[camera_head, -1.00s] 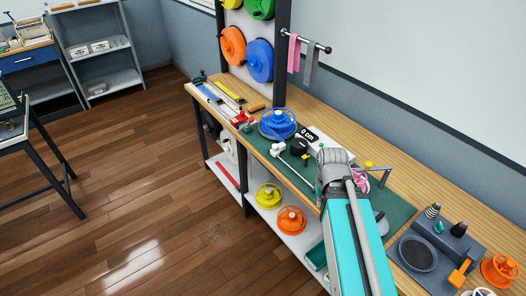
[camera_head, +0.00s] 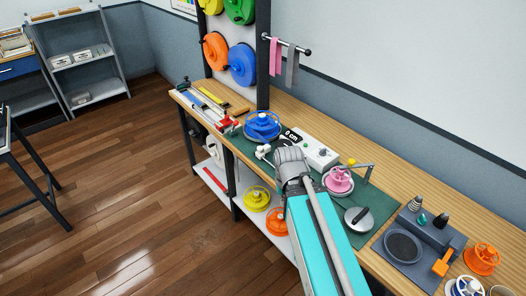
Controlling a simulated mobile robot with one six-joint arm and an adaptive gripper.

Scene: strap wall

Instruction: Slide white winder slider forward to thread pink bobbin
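The pink bobbin (camera_head: 338,180) sits on a round base on the green mat, right of my arm, under a thin metal arm with a yellow knob (camera_head: 351,162). A white housing with a "0 cm" display (camera_head: 291,136) and small knobs (camera_head: 323,152) stands behind my wrist. A small white part (camera_head: 263,151) shows just left of my wrist; I cannot tell whether it is the white slider. My arm reaches over the mat, and its grey wrist hides my gripper and what lies under it, so I cannot see any contact.
A blue spool (camera_head: 262,126) stands left of the housing. A round metal weight-like object (camera_head: 358,219) lies on the green mat (camera_head: 384,207) near my arm. A grey device (camera_head: 417,236) and an orange spool (camera_head: 482,258) are at right. Yellow and orange spools lie on the shelf below.

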